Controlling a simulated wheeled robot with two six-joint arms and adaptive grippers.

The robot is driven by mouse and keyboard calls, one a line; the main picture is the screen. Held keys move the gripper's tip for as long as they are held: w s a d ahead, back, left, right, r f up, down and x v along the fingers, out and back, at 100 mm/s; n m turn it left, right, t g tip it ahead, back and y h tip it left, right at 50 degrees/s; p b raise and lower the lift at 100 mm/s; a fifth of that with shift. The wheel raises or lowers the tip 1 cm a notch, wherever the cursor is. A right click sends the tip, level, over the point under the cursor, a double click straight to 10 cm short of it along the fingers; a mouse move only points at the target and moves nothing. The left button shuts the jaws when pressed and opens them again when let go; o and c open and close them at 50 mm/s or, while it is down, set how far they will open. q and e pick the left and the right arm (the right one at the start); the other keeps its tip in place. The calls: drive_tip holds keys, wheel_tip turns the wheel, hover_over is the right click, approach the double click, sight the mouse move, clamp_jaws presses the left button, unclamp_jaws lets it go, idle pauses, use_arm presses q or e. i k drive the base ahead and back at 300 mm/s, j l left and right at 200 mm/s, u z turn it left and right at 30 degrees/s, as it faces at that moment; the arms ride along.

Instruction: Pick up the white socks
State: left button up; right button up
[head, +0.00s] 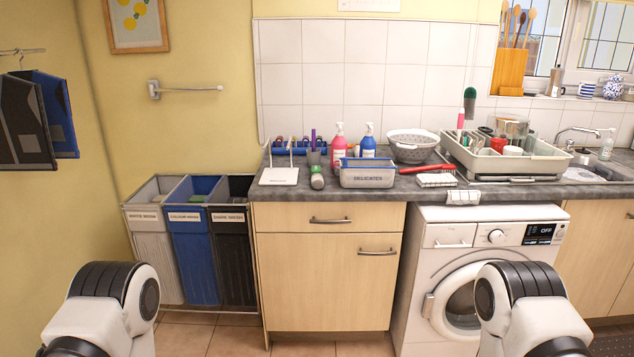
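I cannot make out white socks for certain. A laundry sorter at the left has a white bin (157,262), a blue bin (194,262) and a black bin (236,268). The white bin's label appears to read "white wash". The insides of the bins are mostly hidden. My two arms show at the bottom left and bottom right, but neither gripper is in view.
The counter holds a grey "delicates" basket (368,179), pink (339,148) and blue (368,143) bottles, a colander (411,147), a folded pale cloth (436,181) and a dish rack (505,160). A washing machine (480,275) stands below. Dark garments (30,120) hang at left.

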sight(317, 181)
drive_tip(key=i+l+z, duration=0.1)
drive_tip(key=i+l, duration=0.15)
drive_tip(key=i, duration=0.25)
drive_tip(key=i+l+z, duration=0.15)
drive_tip(key=i, duration=0.35)
